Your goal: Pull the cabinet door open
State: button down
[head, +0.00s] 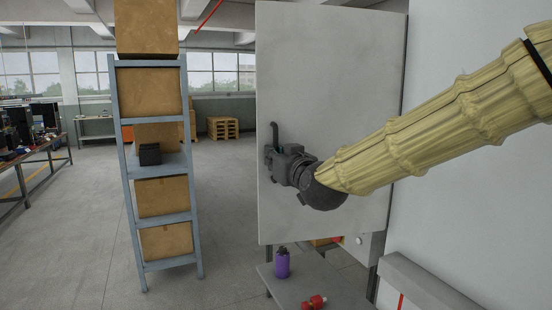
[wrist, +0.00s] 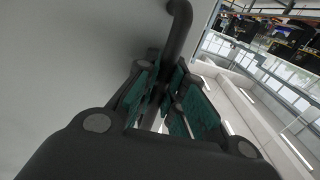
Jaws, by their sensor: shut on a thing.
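The cabinet door (head: 330,70) is a large pale grey panel right of centre in the head view. Its dark bar handle (head: 274,132) stands upright near the door's left edge. My gripper (head: 274,155) is shut on the lower part of the handle, with its wrist to the right, across the front of the door. In the wrist view the teal-padded fingers of my gripper (wrist: 172,92) close around the handle (wrist: 179,28), whose curved top shows above them. The door face (wrist: 90,50) fills the left. The fingers partly hide the grip. The head view shows a dark strip along the door's right edge.
A blue-framed shelf rack (head: 115,125) with cardboard boxes stands left of the door. Below the door, a low grey surface (head: 300,288) carries a purple bottle (head: 282,263) and a red object (head: 315,302). Open floor (head: 225,220) lies between rack and door.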

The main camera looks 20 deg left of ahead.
jog(key=shift+w+r, duration=0.1)
jog(key=shift+r, duration=0.25)
jog(key=c, duration=1.8)
grip_release()
jog(key=shift+o, duration=0.2)
jog(key=shift+d, duration=0.15)
jog(key=shift+f, duration=0.2)
jog(key=shift+s+d, duration=0.1)
jog(key=shift+s, duration=0.1)
jog(key=v, duration=1.1)
jog(key=shift+s+d, duration=0.2)
jog(key=shift+s, duration=0.15)
jog(key=shift+r, duration=0.1)
